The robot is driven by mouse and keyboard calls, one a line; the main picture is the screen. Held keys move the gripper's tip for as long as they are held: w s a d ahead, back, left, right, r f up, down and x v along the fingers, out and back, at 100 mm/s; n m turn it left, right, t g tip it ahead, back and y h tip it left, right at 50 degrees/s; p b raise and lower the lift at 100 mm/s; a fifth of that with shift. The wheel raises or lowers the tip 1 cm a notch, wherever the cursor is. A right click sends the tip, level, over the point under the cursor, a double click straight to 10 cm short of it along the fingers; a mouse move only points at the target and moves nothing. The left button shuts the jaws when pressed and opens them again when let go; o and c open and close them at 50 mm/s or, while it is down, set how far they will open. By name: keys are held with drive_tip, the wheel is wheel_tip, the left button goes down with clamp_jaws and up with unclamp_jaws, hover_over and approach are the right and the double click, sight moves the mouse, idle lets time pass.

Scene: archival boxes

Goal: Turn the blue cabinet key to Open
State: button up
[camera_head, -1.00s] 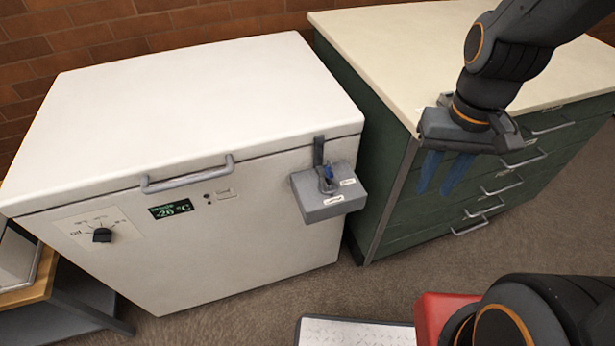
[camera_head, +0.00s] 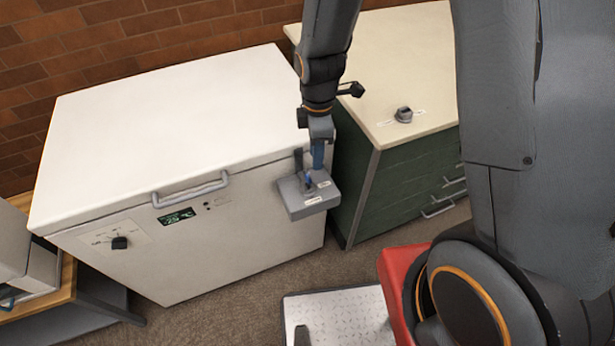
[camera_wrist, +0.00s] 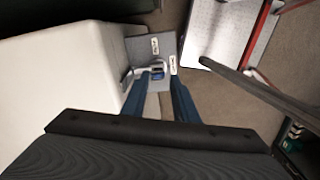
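The blue key (camera_head: 309,181) sits on top of a grey lock box (camera_head: 300,207) at the front right edge of the white freezer. In the wrist view the blue key (camera_wrist: 157,73) shows just beyond my fingertips, beside two small white labels too small to read. My gripper (camera_head: 318,164) points down close above the box and partly hides its back. In the wrist view my gripper (camera_wrist: 156,92) has its two blue fingers apart, with nothing between them, one on each side of the line to the key. They appear short of the key.
The white freezer (camera_head: 170,105) has a front handle (camera_head: 190,188), a dial (camera_head: 119,242) and a lit display (camera_head: 176,216). A green drawer cabinet (camera_head: 400,190) stands close at right, with a dark knob (camera_head: 404,114) on its top. A metal-plated platform (camera_head: 340,315) is on the floor.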

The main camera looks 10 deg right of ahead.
sight(308, 176)
drive_tip(key=a+n, duration=0.1)
drive_tip(key=n+p, duration=0.1)
drive_tip(key=shift+a+f+n, duration=0.3)
drive_tip(key=shift+a, duration=0.1)
drive_tip(key=shift+a+f, duration=0.2)
drive_tip(key=m, duration=0.3)
drive_tip(key=shift+w+m, duration=0.1)
drive_tip(key=shift+m, duration=0.3)
drive_tip(key=m, duration=0.5)
drive_tip(key=m+b, duration=0.1)
drive_tip(key=m, duration=0.2)
drive_tip(key=shift+m, duration=0.4)
drive_tip(key=m, duration=0.4)
drive_tip(key=shift+m+b, duration=0.3)
drive_tip(key=shift+m, duration=0.1)
drive_tip(key=shift+f+b, duration=2.1)
drive_tip(key=shift+f, duration=1.8)
clamp_jaws()
